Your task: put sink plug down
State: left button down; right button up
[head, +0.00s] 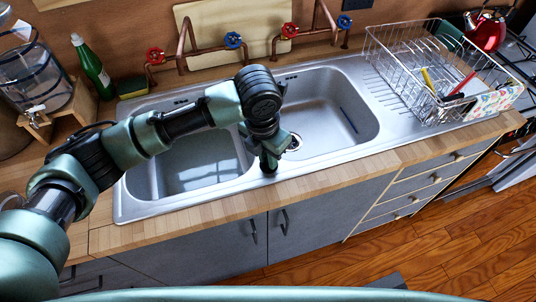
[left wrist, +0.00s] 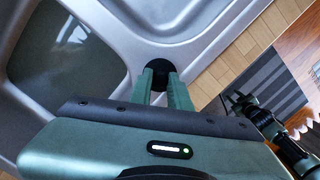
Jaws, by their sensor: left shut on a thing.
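My left gripper (head: 268,163) points down over the front end of the divider between the two sink basins. In the left wrist view its two green fingers (left wrist: 158,82) are shut on a round black sink plug (left wrist: 157,72). The plug is at the sink's front rim; I cannot tell if it touches the metal. The steel sink (head: 215,188) has a left basin (head: 195,165) and a right basin (head: 335,110). A drain (head: 294,142) shows in the right basin, partly behind my wrist. My right gripper is not in the head view; dark arm parts show at the right of the left wrist view.
A wire dish rack (head: 400,75) stands on the drainboard at right. Copper taps (head: 190,55) rise behind the sink. A green bottle (head: 92,68), a sponge (head: 132,88) and a glass dispenser (head: 40,80) stand at left. The wooden counter front (head: 400,155) is clear.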

aim_at(265, 169)
pick_arm(q)
jog(key=shift+f, duration=0.1)
jog(key=c, duration=1.3)
grip_release()
jog(key=r, duration=0.4)
jog(key=r+b, duration=0.1)
jog(key=r, duration=0.3)
jog(key=s+a+r+b, duration=0.1)
jog(key=r, duration=0.3)
jog(key=shift+s+r, duration=0.1)
jog(key=shift+r, duration=0.05)
jog(key=shift+d, duration=0.1)
